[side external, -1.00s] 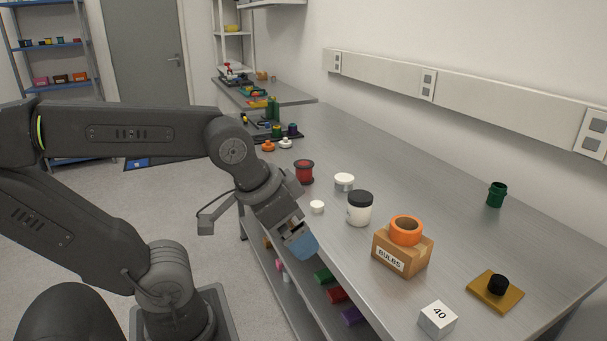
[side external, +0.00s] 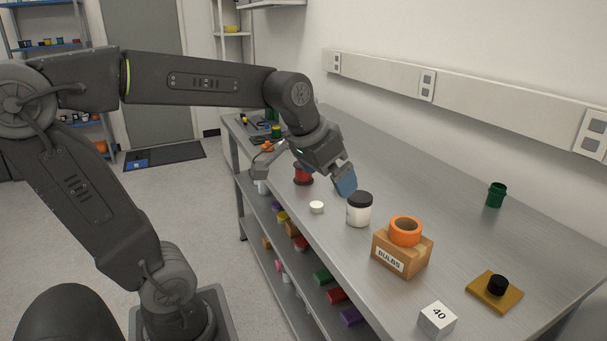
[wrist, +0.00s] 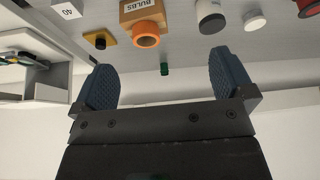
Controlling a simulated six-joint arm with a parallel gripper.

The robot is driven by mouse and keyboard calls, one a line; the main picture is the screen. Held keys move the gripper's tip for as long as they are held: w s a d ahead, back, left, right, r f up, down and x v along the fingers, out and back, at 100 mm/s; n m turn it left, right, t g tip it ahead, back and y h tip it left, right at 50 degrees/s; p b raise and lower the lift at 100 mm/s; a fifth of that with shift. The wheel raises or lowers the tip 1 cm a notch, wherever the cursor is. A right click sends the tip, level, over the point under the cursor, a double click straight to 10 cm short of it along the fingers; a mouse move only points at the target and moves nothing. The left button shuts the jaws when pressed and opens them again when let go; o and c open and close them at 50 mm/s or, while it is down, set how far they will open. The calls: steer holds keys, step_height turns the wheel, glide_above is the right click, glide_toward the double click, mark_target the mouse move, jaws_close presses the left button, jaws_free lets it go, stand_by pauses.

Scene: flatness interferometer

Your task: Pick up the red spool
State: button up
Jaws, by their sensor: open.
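The red spool (side external: 302,177) stands on the steel bench at its front-left side, partly hidden behind my arm in the side view. A piece of it also shows at the top right corner of the wrist view (wrist: 309,8). My gripper (side external: 345,183) is above the bench, to the right of the spool and close behind the black-lidded white jar. In the wrist view my gripper (wrist: 165,82) has its two blue fingers wide apart with nothing between them.
The black-lidded jar (side external: 358,212) and a small white cap (side external: 316,207) stand near the spool. Right of them are a BULBS box (side external: 402,253) with an orange ring (side external: 405,231), a white block (side external: 437,319) and a green bottle (side external: 496,195). The bench's back middle is clear.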

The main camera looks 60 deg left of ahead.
steer(key=w+a+n, duration=0.2)
steer(key=w+a, duration=0.7)
steer(key=a, duration=0.4)
steer(key=n+g+y, duration=0.2)
steer(key=n, duration=0.1)
glide_above(304, 173)
steer(key=a, duration=0.2)
steer(key=f, duration=1.1)
steer(key=s+f, duration=0.1)
steer(key=f, duration=0.4)
steer(key=shift+d+f, duration=0.2)
steer(key=shift+f, duration=0.05)
steer(key=shift+d+x, duration=0.15)
steer(key=shift+x, duration=1.45)
steer(key=shift+d+x, duration=0.15)
steer(key=shift+x, duration=1.45)
steer(key=shift+c, duration=0.5)
steer(key=c, duration=0.9)
steer(key=shift+r, duration=0.1)
steer(key=shift+c, duration=0.2)
